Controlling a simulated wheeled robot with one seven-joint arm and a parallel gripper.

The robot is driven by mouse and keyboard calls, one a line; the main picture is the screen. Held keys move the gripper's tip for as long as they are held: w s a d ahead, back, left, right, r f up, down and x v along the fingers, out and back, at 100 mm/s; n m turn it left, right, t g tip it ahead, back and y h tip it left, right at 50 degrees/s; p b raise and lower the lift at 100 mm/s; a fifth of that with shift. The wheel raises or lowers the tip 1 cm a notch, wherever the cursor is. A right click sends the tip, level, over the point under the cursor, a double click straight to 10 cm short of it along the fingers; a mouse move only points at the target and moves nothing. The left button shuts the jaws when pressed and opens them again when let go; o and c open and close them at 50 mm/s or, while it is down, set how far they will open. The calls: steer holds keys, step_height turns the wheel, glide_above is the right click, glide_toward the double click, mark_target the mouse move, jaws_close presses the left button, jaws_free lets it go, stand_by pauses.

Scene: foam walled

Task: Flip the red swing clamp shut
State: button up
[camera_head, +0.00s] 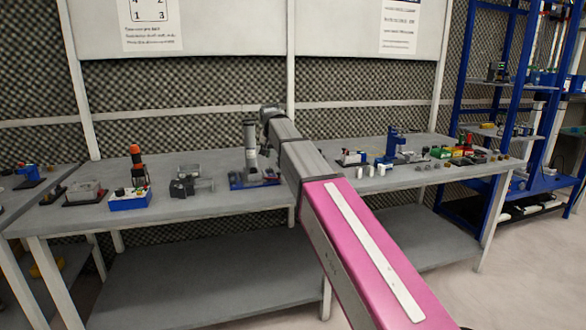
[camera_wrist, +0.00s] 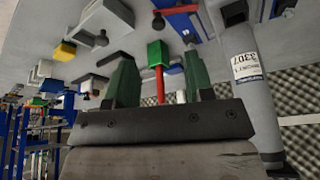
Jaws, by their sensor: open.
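My gripper (camera_wrist: 158,62) is open in the wrist view, its two dark green fingers well apart. A thin red bar (camera_wrist: 159,86) shows between the fingers, with a green block (camera_wrist: 157,53) at its upper end in the picture. Neither finger visibly touches the red bar or the block. The red bar may be the swing clamp's arm, but I cannot tell for sure, nor whether it stands open or shut. In the head view my arm crosses the middle of the bench and hides the gripper and part of the benchtop.
A grey column with a label (camera_wrist: 249,75) stands right of the fingers in the wrist view. A blue shelf rack (camera_head: 507,75) stands right.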

mark_target(278, 173)
steer(key=x, duration=0.7)
steer(key=w+x, duration=0.1)
steer(key=x, duration=0.2)
steer(key=shift+d, duration=0.3)
steer(key=shift+c, duration=0.3)
jaws_close()
